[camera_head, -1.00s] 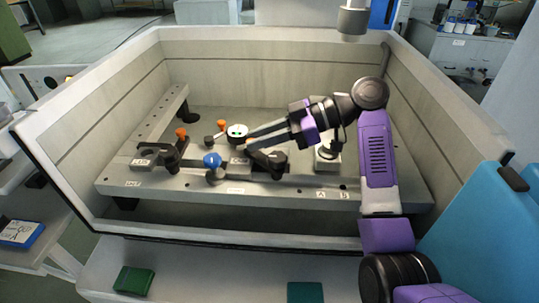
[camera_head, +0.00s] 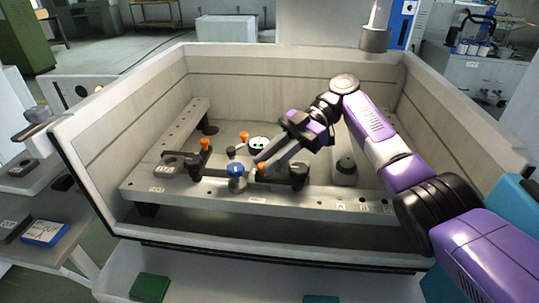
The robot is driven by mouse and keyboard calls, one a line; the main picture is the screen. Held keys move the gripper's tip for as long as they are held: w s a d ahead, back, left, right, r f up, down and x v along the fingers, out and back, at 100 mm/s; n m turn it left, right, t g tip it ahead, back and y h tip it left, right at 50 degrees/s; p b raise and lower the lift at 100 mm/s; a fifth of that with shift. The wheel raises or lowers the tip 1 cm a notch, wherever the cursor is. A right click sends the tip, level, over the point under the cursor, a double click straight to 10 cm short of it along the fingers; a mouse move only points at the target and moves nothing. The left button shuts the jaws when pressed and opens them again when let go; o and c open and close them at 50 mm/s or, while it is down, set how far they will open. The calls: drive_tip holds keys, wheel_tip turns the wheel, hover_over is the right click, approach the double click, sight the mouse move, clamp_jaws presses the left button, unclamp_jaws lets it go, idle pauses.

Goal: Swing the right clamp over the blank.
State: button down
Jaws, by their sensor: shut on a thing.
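The right clamp (camera_head: 300,177) is a dark post on the rail of the fixture, right of centre, with a dark arm pointing left and an orange knob (camera_head: 262,168) at the arm's end. My gripper (camera_head: 260,160) reaches down from the right, its fingertips at that knob, shut on the clamp; the exact contact is partly hidden. The blank is hard to make out; it seems to lie around the middle of the rail, near the blue knob (camera_head: 236,169), partly covered. The left clamp (camera_head: 198,165), also dark with an orange knob (camera_head: 205,145), stands farther left.
The fixture's grey frame (camera_head: 150,186) sits inside a pale walled tank (camera_head: 290,78). The tank's front wall is a raised edge.

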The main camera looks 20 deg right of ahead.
drive_tip(key=shift+s+a+n+g, duration=0.1)
drive_tip(key=shift+n+g, duration=0.2)
idle(0.4)
drive_tip(key=c, duration=1.3)
unclamp_jaws()
drive_tip(key=shift+t, duration=0.4)
